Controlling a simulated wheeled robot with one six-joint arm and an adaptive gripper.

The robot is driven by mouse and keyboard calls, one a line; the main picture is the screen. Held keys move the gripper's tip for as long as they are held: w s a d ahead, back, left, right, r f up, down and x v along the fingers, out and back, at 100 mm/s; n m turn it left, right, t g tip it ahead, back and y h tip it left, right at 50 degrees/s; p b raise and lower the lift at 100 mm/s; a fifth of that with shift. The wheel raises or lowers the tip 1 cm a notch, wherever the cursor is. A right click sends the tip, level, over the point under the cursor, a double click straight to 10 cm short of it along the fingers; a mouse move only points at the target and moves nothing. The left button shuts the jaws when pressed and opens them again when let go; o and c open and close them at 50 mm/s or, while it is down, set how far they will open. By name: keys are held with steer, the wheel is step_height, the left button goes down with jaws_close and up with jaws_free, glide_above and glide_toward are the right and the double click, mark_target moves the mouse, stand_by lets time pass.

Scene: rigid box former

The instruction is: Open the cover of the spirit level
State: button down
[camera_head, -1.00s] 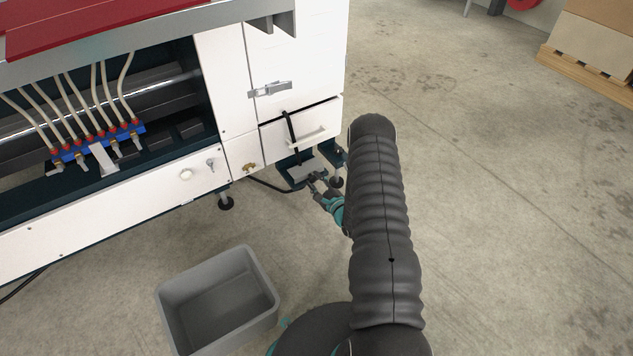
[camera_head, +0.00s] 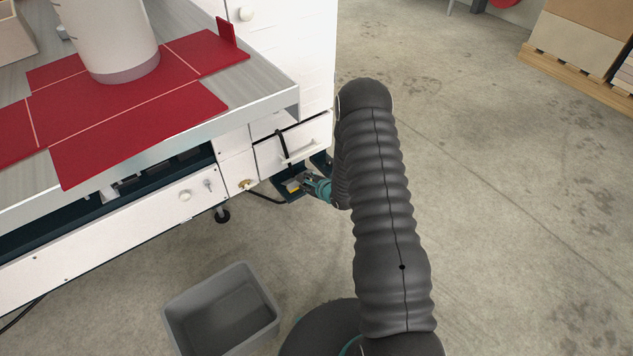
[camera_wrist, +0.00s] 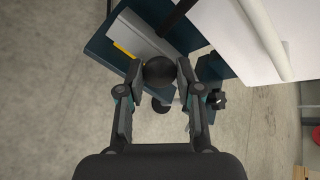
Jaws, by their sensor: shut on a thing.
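In the wrist view my gripper (camera_wrist: 160,75) is shut on a round black ball knob (camera_wrist: 158,69) between its two fingertips. A grey plate with a raised edge (camera_wrist: 146,36), which looks like the spirit level's cover, lies just beyond the knob on a dark teal bracket (camera_wrist: 103,46). A yellow strip (camera_wrist: 124,49) shows along the plate's near edge. In the head view my gripper (camera_head: 308,184) is low at the machine's corner, beside a small yellow patch (camera_head: 293,187). How the knob joins the plate, and how far the cover is open, I cannot tell.
The white drawer (camera_head: 291,148) with its handle and a black strap is just above my gripper. The machine's table with red panels (camera_head: 135,105) is at upper left. A grey bin (camera_head: 222,310) stands on the floor. Open concrete floor (camera_head: 510,220) lies to the right.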

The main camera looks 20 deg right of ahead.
steer(key=w+r, duration=0.1)
steer(key=w+a+r, duration=0.1)
steer(key=r, duration=0.1)
steer(key=shift+w, duration=0.2)
steer(key=shift+w+a+r, duration=0.15)
steer(key=shift+w+r, duration=0.45)
steer(key=shift+w, duration=0.25)
steer(key=c, duration=0.8)
jaws_free()
steer(key=shift+o, duration=0.2)
steer(key=shift+f, duration=0.1)
steer(key=shift+s, duration=0.15)
steer(key=v, duration=0.8)
steer(key=shift+f, duration=0.2)
